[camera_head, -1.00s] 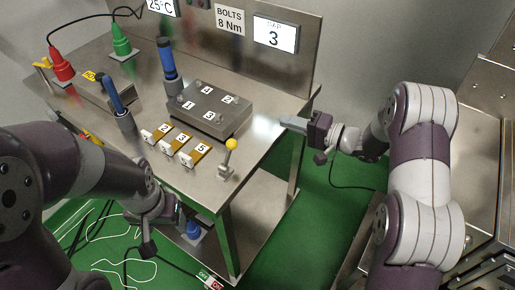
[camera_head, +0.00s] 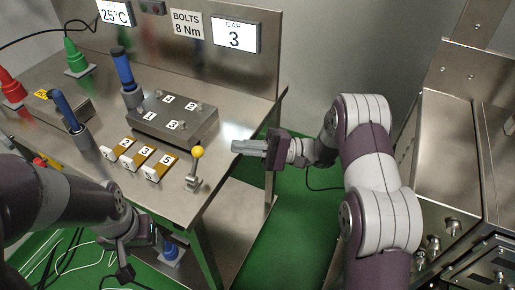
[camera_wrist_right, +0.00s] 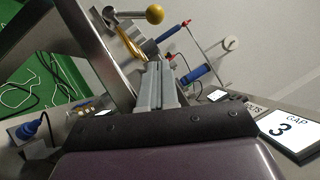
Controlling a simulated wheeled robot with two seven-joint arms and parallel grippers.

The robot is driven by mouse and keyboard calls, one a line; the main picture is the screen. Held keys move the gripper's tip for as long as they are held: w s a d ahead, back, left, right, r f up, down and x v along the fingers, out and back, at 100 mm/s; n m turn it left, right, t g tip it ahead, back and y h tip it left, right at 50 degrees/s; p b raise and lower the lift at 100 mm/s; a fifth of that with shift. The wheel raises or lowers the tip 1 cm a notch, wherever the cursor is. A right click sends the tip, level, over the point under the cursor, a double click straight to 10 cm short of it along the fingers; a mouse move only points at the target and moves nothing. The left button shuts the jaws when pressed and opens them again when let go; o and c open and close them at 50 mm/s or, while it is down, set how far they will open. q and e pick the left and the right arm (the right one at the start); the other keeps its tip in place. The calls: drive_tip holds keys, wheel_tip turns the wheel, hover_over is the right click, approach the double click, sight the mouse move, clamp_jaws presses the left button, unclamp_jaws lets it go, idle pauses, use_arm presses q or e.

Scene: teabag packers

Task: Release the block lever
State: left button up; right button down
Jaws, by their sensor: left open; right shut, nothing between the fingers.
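The lever (camera_head: 194,168) has a yellow ball knob on a short upright metal rod. It stands on a small base at the front right of the steel table, before the metal block (camera_head: 176,121). The knob also shows at the top of the right wrist view (camera_wrist_right: 155,14). My right gripper (camera_head: 240,147) is shut and empty. Its fingers point left toward the knob, with a gap between; they also show in the right wrist view (camera_wrist_right: 155,85). My left gripper (camera_head: 157,238) is open, low in front of the table; its fingertips are hard to make out.
Numbered slides (camera_head: 142,155) lie left of the lever. Blue-handled tools (camera_head: 126,80) stand near the block. A GAP display (camera_head: 233,36) reads 3. A blue-topped item (camera_head: 170,252) sits below the table front. Floor right of the table is clear.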

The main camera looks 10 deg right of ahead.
sight(229, 157)
drive_tip(key=x, duration=0.3)
drive_tip(key=shift+a, duration=0.35)
drive_tip(key=shift+s+a+r+b, duration=0.3)
drive_tip(key=shift+s+a+r, duration=0.25)
drive_tip(key=shift+s+a, duration=0.3)
drive_tip(key=shift+s+a+r, duration=0.25)
drive_tip(key=shift+s+a, duration=0.1)
drive_tip(key=shift+s, duration=0.05)
drive_tip(key=shift+r, duration=0.1)
